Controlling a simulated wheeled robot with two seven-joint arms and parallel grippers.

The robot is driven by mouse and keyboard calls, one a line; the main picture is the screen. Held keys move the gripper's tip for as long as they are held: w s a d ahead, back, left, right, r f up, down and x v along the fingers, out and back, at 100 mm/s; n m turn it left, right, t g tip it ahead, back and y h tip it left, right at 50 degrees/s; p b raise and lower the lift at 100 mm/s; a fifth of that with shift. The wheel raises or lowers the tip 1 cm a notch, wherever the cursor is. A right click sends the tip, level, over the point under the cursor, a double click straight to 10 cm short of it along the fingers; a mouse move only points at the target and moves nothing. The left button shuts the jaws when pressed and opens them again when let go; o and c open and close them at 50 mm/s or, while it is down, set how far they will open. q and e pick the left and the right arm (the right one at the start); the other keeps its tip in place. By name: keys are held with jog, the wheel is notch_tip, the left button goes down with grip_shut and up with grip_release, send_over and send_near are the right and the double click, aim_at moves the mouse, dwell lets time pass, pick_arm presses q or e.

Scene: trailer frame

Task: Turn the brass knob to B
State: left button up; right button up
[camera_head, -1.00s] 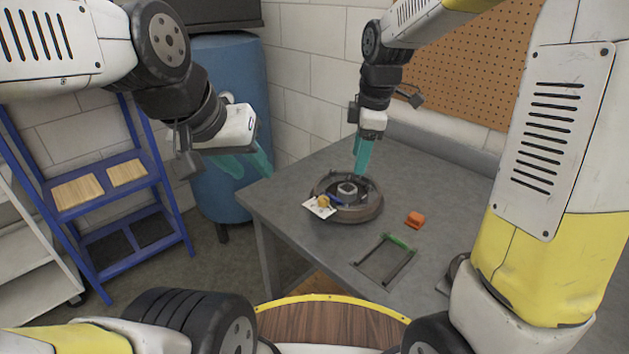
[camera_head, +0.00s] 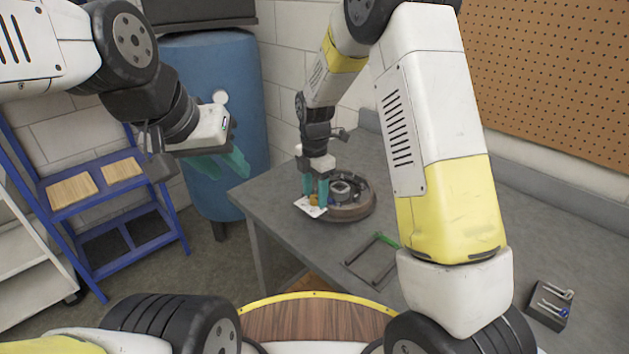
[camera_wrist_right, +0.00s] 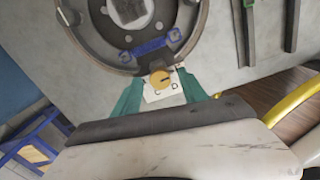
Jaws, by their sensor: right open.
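The brass knob (camera_wrist_right: 160,78) sits on a white plate (camera_wrist_right: 163,97) at the edge of a round dark metal drum (camera_wrist_right: 90,42). In the right wrist view the letters C and D show on the plate below the knob; no B is readable. A short dark mark on the knob appears to point right. My right gripper (camera_wrist_right: 158,88) is open, with one teal finger on each side of the knob; contact cannot be told. In the head view my right gripper (camera_head: 315,187) is down at the plate (camera_head: 310,208). My left gripper (camera_head: 225,163) is open and empty, left of the table.
The drum (camera_head: 352,208) stands on a grey table (camera_head: 268,190). A green-handled metal frame (camera_head: 371,260) lies nearer me. A dark tray (camera_head: 541,318) with small metal pieces is at the right. A blue tank (camera_head: 215,75) and blue shelf (camera_head: 95,206) stand left.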

jog(key=shift+f, duration=0.25)
jog(key=shift+c, duration=0.4)
grip_shut()
